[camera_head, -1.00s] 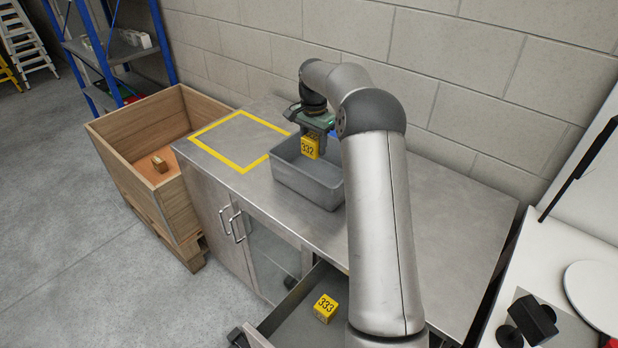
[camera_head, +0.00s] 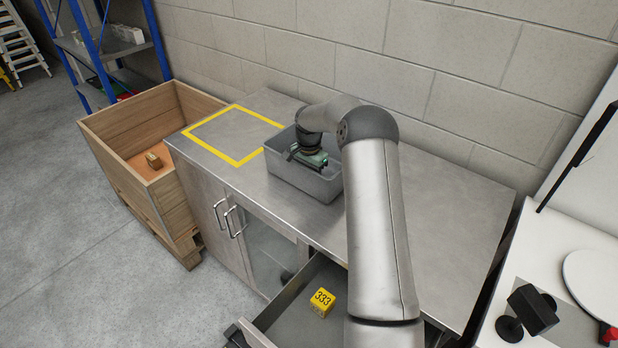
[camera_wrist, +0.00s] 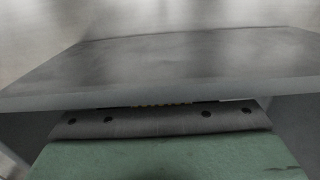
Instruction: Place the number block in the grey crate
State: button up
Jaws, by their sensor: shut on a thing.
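The grey crate (camera_head: 290,180) stands on the steel counter, right of the yellow taped square. My gripper (camera_head: 309,159) is down inside the crate, below its rim. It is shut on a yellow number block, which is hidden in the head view. Only a thin yellow sliver of the block (camera_wrist: 160,104) shows past the gripper's edge in the wrist view. A grey surface, probably of the crate, fills much of that view. I cannot tell if the block touches the crate floor. Another yellow number block, marked 333 (camera_head: 321,302), lies in the open drawer.
The steel counter (camera_head: 440,205) is clear on the right. The yellow taped square (camera_head: 235,161) is empty. A wooden crate (camera_head: 120,130) with a small brown block stands left of the counter. The open drawer (camera_head: 290,320) sticks out in front. A block wall runs behind.

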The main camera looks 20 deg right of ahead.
jog(key=shift+r, duration=0.1)
jog(key=shift+f, duration=0.2)
jog(key=o, duration=1)
jog(key=shift+o, duration=0.2)
jog(key=shift+r, duration=0.15)
